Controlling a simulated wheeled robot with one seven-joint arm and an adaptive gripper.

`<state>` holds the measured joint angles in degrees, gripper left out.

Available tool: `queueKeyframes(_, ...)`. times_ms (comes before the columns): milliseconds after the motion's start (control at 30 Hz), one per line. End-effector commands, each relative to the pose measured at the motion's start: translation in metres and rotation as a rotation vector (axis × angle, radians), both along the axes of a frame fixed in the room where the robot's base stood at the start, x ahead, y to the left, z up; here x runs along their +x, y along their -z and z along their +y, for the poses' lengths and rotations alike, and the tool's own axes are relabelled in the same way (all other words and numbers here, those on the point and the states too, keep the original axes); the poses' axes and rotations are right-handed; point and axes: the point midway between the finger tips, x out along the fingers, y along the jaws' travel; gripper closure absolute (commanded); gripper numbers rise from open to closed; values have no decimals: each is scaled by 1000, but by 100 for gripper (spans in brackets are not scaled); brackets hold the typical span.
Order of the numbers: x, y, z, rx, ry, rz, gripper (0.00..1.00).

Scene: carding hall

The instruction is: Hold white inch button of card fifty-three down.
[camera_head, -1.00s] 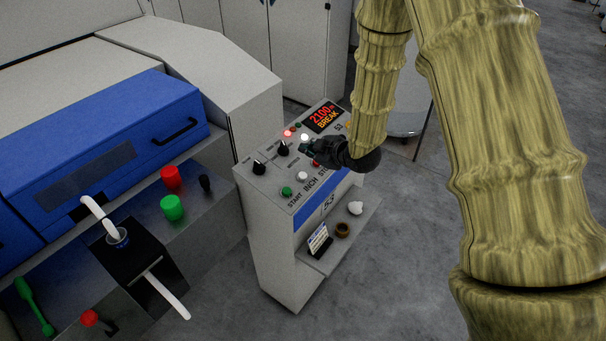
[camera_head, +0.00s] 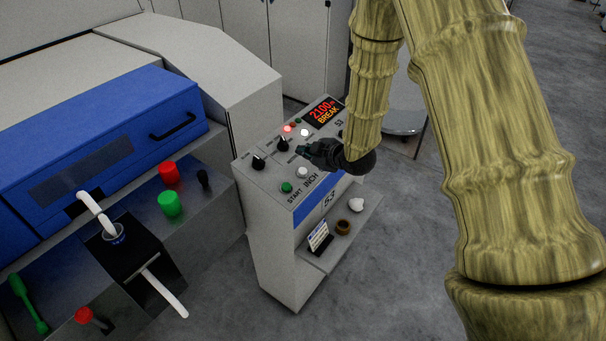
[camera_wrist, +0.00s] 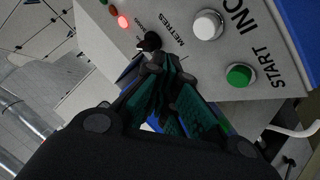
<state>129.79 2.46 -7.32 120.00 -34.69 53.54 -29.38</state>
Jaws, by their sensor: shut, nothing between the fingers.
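The white inch button (camera_head: 302,172) stands on the sloped top of the card 53 control post (camera_head: 268,182), between the green start button (camera_head: 287,187) and my gripper. In the wrist view, the white button (camera_wrist: 208,25) is at upper right, above the green button (camera_wrist: 240,75). My gripper (camera_head: 303,151) is shut and empty, above the panel just behind the white button. In the wrist view its fingertips (camera_wrist: 157,66) are left of and below the button, apart from it. The red stop button is hidden behind my gripper.
Black knobs (camera_head: 258,162) and a lit red lamp (camera_head: 288,129) share the panel, below a display (camera_head: 323,115) reading 2100 m BREAK. A low shelf holds a small sign (camera_head: 319,237), a brown ring (camera_head: 343,228) and a white lump (camera_head: 356,205). The blue-fronted machine (camera_head: 100,145) stands left.

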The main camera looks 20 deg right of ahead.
Motion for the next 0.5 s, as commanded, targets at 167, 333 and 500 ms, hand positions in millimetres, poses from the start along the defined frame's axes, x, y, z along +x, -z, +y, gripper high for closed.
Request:
queueKeyframes(167, 4, 24, 3, 0, -1, 1, 100)
queueKeyframes(333, 8, 40, 6, 0, 0, 0, 100)
queueKeyframes(500, 10, 47, 7, 0, 0, 0, 100)
